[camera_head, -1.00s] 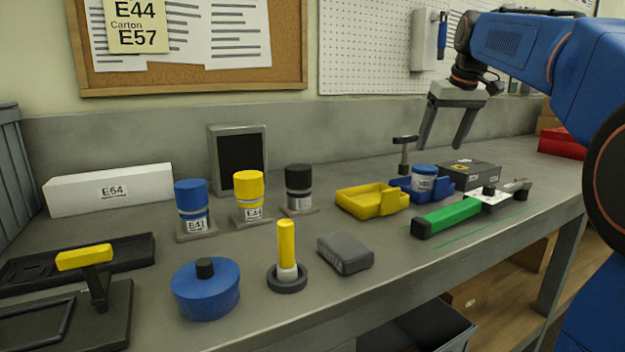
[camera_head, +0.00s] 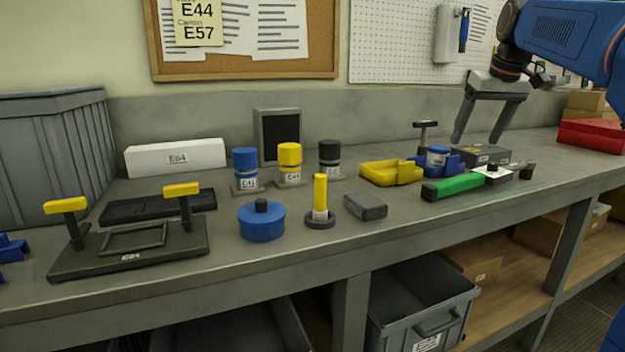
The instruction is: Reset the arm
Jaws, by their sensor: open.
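My gripper (camera_head: 476,141) is at the upper right of the head view, on my blue arm. Its two grey fingers point down and stand apart with nothing between them. It hangs over the back right of the workbench (camera_head: 290,252), near a dark box (camera_head: 482,155) and a small hammer-shaped tool (camera_head: 425,135). From this one view I cannot tell its exact height above the bench.
Blue (camera_head: 245,168), yellow (camera_head: 290,163) and black (camera_head: 329,158) capped jars stand mid-bench. In front are a blue lidded pot (camera_head: 262,224), a yellow-handled piece (camera_head: 320,195) and a grey block (camera_head: 366,207). A yellow tray (camera_head: 385,172) and green-handled tool (camera_head: 452,187) lie right; a black fixture (camera_head: 130,250) lies left.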

